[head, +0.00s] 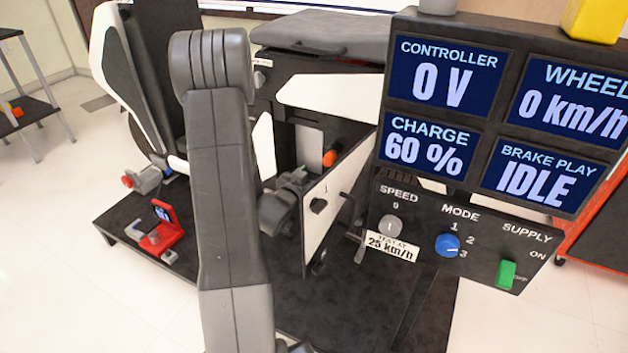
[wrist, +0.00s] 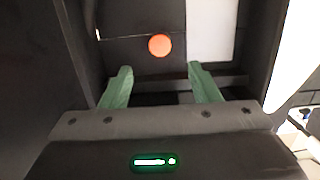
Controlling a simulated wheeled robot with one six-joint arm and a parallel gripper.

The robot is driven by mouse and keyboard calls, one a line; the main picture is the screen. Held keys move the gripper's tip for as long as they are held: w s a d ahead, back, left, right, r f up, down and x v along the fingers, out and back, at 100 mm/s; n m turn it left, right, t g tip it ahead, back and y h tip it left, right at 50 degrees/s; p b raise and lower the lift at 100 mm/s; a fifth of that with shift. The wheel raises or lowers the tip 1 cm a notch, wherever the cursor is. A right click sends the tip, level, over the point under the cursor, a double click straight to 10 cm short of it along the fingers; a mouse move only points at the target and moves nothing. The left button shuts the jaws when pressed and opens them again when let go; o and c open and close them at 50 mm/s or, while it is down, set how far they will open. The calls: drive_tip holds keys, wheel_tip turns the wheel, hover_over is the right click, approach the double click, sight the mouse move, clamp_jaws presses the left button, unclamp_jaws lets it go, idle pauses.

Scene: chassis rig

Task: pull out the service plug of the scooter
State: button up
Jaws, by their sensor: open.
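The orange service plug (head: 330,158) shows inside the open compartment of the scooter (head: 330,95). In the wrist view the plug (wrist: 160,45) is a round orange end against a dark wall, a little above and between my fingers in the picture. My gripper (wrist: 162,85) is open, with its two green fingers apart and nothing between them. In the head view my gripper (head: 292,178) is at the compartment, left of the plug and apart from it. My arm hides part of the scooter's body and the compartment's left side.
A white hinged panel (head: 325,200) with a dark handle stands open right of my gripper. A console (head: 445,175) with screens reads controller 0 V and charge 60 %. A green supply switch (head: 506,274) is on it. Dark compartment walls stand close on both sides in the wrist view.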

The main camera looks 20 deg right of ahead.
sight(326, 162)
drive_tip(key=b+x, duration=0.1)
drive_tip(key=x, duration=0.9)
drive_tip(key=shift+w+d, duration=0.2)
drive_tip(key=shift+d, duration=0.1)
drive_tip(key=shift+c, duration=0.3)
drive_tip(key=c, duration=1)
drive_tip(key=shift+s+a+f+b, duration=0.15)
drive_tip(key=shift+s+a+b, duration=0.3)
drive_tip(key=shift+s+a, duration=0.45)
drive_tip(key=shift+s+a+f+b, duration=0.15)
drive_tip(key=shift+s+a+b, duration=0.3)
drive_tip(key=shift+s+a, duration=0.45)
drive_tip(key=shift+w+a, duration=0.15)
drive_tip(key=shift+s+a+f+b, duration=0.15)
drive_tip(key=shift+s+a+b, duration=0.3)
drive_tip(key=shift+s+a, duration=0.4)
drive_tip(key=shift+s+a+f+b, duration=0.1)
drive_tip(key=shift+s+a+b, duration=0.3)
drive_tip(key=shift+s+a, duration=0.5)
drive_tip(key=shift+w+a, duration=0.1)
drive_tip(key=shift+w, duration=0.05)
